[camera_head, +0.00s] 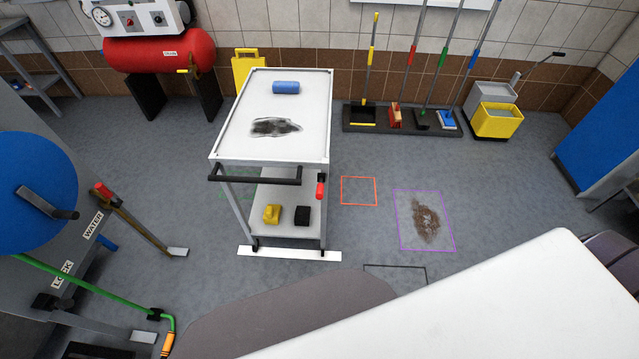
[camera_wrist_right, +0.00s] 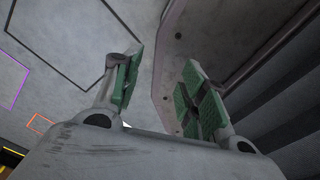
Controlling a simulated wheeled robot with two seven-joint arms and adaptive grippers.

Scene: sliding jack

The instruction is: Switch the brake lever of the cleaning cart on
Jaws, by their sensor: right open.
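The cleaning cart (camera_head: 222,140) stands in the middle of the head view. It has a white top, a black push handle (camera_head: 255,178) at the near end and a lower shelf. A small red grip (camera_head: 320,190) on its front right post looks like the brake lever; its on or off state cannot be told. My right gripper (camera_wrist_right: 158,88) is open and empty in the right wrist view, with green pads apart. The cart does not show there, and this gripper does not show in the head view. My left gripper is in neither view.
A blue roll (camera_head: 286,87) lies on the cart's top; a yellow block (camera_head: 272,213) and a black block (camera_head: 302,215) sit below. At left are a blue reel (camera_head: 38,170) and a green rod (camera_head: 90,285). Brooms and a yellow bucket (camera_head: 497,119) line the back wall.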

